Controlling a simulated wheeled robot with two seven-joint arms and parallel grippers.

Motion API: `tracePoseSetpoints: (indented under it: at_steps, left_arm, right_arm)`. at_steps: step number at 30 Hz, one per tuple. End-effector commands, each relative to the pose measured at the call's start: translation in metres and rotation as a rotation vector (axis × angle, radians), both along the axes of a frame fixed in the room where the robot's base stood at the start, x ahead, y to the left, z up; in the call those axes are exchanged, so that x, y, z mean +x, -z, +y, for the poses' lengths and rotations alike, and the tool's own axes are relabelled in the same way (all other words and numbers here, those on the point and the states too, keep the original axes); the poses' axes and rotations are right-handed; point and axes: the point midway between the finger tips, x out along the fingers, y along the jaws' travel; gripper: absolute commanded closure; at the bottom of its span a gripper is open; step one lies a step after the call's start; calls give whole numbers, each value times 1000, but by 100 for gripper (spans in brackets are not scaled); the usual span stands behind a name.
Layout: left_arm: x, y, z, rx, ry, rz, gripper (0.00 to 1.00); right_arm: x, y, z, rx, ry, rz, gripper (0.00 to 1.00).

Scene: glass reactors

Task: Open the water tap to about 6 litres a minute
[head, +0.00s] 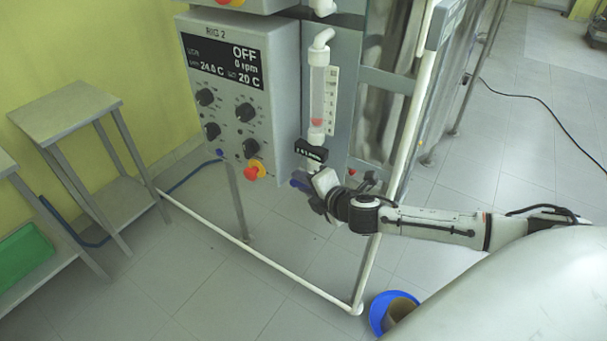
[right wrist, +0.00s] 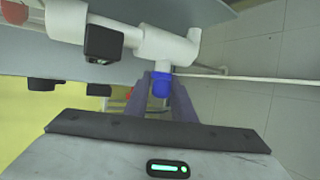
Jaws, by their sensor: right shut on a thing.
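The water tap is a white pipe fitting with a blue handle (right wrist: 161,86), under a clear flow tube (head: 318,100) on the rig. My right gripper (right wrist: 162,92) is shut on the blue handle, one finger on each side of it. In the head view the right gripper (head: 312,192) is just below the tube and mostly hides the handle. A red float sits low in the tube beside a scale. A small black display (head: 311,151) below the tube carries digits too small to read surely. My left gripper is not in view.
The RIG 2 control panel (head: 235,95) with knobs and a red stop button (head: 251,173) is just left of the tap. A white frame pipe (head: 250,250) runs low in front. A blue bucket (head: 380,312) stands on the floor. Metal side tables (head: 70,105) are at left.

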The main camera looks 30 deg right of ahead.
Motion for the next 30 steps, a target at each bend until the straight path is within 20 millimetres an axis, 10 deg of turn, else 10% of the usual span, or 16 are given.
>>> tracePoseSetpoints:
  at_steps: [30]
  left_arm:
    - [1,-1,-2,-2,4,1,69]
  right_arm:
    - [1,0,-1,-227,3,545,100]
